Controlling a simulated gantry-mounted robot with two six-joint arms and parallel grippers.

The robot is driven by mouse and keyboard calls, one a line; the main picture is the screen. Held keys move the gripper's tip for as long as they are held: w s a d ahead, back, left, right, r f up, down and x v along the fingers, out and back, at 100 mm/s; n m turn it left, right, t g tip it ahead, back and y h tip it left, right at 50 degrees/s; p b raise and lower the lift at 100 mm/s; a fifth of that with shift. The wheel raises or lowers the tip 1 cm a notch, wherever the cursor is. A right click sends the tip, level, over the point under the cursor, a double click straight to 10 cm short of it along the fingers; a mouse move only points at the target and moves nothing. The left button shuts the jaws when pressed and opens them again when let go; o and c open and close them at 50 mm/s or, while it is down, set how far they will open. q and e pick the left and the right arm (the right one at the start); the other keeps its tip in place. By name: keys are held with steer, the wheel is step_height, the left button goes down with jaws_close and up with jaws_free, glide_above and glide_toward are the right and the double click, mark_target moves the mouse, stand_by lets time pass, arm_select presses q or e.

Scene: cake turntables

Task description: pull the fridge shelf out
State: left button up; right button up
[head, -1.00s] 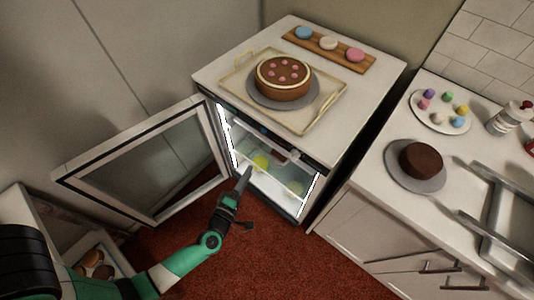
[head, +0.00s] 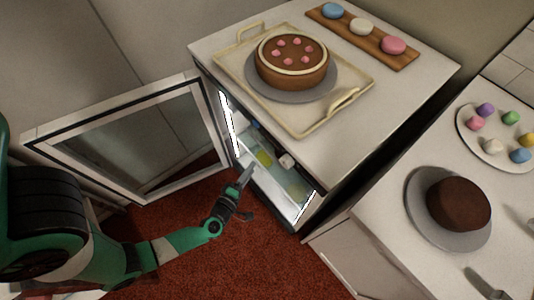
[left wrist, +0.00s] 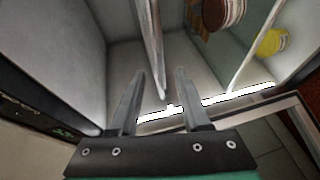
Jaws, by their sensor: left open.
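The small fridge stands under the counter top with its glass door (head: 130,140) swung open to the left. Its lit inside shows a clear shelf, with a yellow item (head: 264,157) in there. My left gripper (head: 247,171) is at the fridge opening, open. In the left wrist view, the shelf's long pale front edge (left wrist: 149,40) runs down between the two open fingers (left wrist: 160,74); I cannot tell whether they touch it. A brown round item (left wrist: 222,12) and a yellow item (left wrist: 272,42) show beyond it. My right gripper is out of view.
A cream tray (head: 248,42) with a pink-dotted cake (head: 292,62) sits on top of the fridge, beside a wooden board of macarons (head: 361,27). A dark cake (head: 458,203) stands on the right counter. Red carpet (head: 250,262) is clear in front.

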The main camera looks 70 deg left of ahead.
mark_target(265, 149)
arm_select(q)
steer(key=b+x, duration=0.3)
steer(key=x, duration=0.9)
steer(key=shift+w+d+b, duration=0.1)
steer(key=shift+b, duration=0.3)
steer(key=shift+c, duration=0.2)
jaws_close()
steer(key=shift+r, duration=0.1)
stand_by(0.5)
